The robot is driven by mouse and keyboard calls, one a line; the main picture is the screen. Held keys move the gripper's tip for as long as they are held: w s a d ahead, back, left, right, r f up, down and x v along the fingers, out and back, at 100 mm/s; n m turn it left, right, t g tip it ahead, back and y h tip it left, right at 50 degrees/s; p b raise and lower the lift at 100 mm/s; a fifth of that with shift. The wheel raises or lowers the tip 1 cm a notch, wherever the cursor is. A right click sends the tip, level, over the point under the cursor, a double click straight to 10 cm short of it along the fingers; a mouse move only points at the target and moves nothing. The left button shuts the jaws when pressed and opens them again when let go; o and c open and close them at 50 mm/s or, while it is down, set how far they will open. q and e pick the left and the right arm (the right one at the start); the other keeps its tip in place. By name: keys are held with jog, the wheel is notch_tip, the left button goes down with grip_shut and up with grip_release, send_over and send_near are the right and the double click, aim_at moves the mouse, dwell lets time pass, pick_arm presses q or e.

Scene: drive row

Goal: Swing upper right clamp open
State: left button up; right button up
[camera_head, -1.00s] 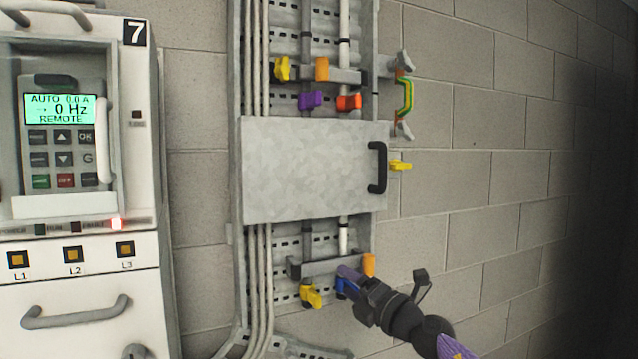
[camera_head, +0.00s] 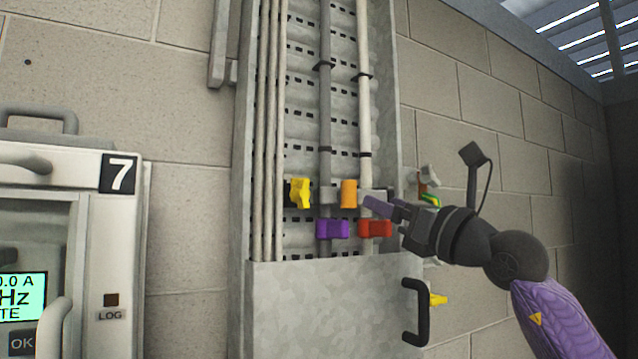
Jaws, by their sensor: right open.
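The upper clamp bar (camera_head: 375,194) crosses the grey and white pipes in the cable tray. My left gripper is out of view.
A metal cover panel (camera_head: 320,310) with a black handle (camera_head: 417,312) closes the tray below. A yellow tab (camera_head: 438,300) is right of it. A bracket with a green and yellow piece (camera_head: 431,199) is behind my gripper. Drive cabinet 7 (camera_head: 105,230) stands left.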

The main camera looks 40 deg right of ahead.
aim_at(355, 185)
jog(key=w+r+p, duration=0.3)
jog(key=p, duration=0.1)
jog(key=shift+a+r+p, duration=0.1)
jog(key=shift+a+p, duration=0.05)
jog(key=shift+p, duration=0.15)
jog(key=p+x, duration=0.2)
jog(key=x, duration=0.1)
jog(key=p+x, duration=0.1)
jog(key=x, duration=0.1)
jog(key=shift+w+f, duration=0.15)
jog(key=shift+f, duration=0.25)
jog(key=shift+w, duration=0.25)
jog(key=shift+s+f, duration=0.1)
jog(key=shift+f, duration=0.05)
jog(key=shift+c, duration=0.2)
jog(key=c, duration=0.5)
grip_shut()
